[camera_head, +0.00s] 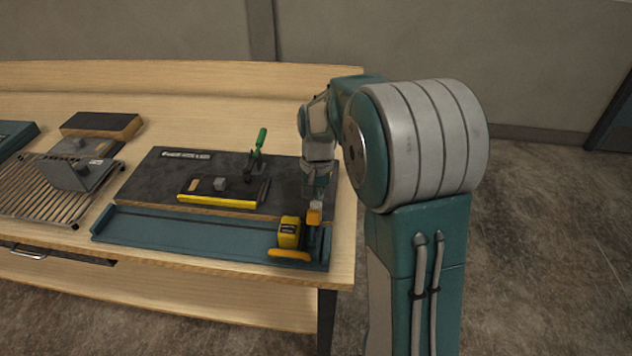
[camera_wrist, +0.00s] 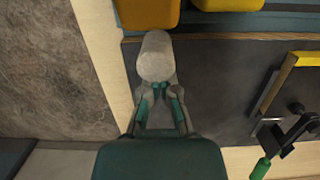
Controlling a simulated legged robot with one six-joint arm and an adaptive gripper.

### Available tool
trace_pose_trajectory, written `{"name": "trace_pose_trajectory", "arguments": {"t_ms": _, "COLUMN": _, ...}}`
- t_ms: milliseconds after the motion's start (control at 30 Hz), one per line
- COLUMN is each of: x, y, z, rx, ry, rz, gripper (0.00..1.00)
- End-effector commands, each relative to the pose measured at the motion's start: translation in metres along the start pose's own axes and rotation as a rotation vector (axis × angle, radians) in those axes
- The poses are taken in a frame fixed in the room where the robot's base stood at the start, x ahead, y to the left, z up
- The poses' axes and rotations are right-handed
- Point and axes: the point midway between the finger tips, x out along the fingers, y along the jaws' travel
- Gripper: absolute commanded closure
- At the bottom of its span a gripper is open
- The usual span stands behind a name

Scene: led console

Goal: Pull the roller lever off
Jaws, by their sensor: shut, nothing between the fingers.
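A pale grey roller (camera_wrist: 156,57) lies just beyond my fingertips in the wrist view; I cannot tell if they touch it. In the head view the roller (camera_head: 316,205) sits on top of an orange part (camera_head: 314,217), which I take for the roller lever, at the right end of the teal rail. A yellow block (camera_head: 289,232) stands beside it on the left. My gripper (camera_wrist: 160,92) is shut and empty, its fingers close together. In the head view my gripper (camera_head: 317,192) points down at the roller, partly hidden by my arm.
A dark board (camera_head: 160,180) with a green-handled clamp (camera_head: 261,140) and a yellow-edged bar (camera_head: 216,199) lies behind the teal rail (camera_head: 180,238). A slatted grey rack (camera_head: 40,190) and a dark-topped block (camera_head: 102,125) are at left. The table's right edge is close to my gripper.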

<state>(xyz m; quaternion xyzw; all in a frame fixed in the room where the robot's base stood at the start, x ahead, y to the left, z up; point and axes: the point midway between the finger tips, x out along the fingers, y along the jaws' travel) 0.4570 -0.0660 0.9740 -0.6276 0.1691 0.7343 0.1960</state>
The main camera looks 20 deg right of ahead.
Motion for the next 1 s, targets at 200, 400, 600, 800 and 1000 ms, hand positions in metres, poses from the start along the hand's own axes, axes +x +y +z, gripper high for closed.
{"name": "trace_pose_trajectory", "arguments": {"t_ms": 200, "x": -0.014, "y": 0.000, "z": 0.029, "rx": -0.002, "ry": 0.004, "rz": -0.002, "gripper": 1.00}}
{"name": "trace_pose_trajectory", "arguments": {"t_ms": 400, "x": -0.016, "y": 0.000, "z": 0.037, "rx": 0.000, "ry": 0.002, "rz": -0.001, "gripper": 1.00}}
{"name": "trace_pose_trajectory", "arguments": {"t_ms": 600, "x": -0.016, "y": 0.000, "z": 0.037, "rx": 0.000, "ry": 0.002, "rz": -0.001, "gripper": 1.00}}
{"name": "trace_pose_trajectory", "arguments": {"t_ms": 800, "x": -0.017, "y": 0.000, "z": 0.038, "rx": 0.000, "ry": 0.013, "rz": -0.001, "gripper": 1.00}}
{"name": "trace_pose_trajectory", "arguments": {"t_ms": 1000, "x": -0.018, "y": 0.000, "z": 0.040, "rx": -0.001, "ry": 0.055, "rz": -0.001, "gripper": 1.00}}
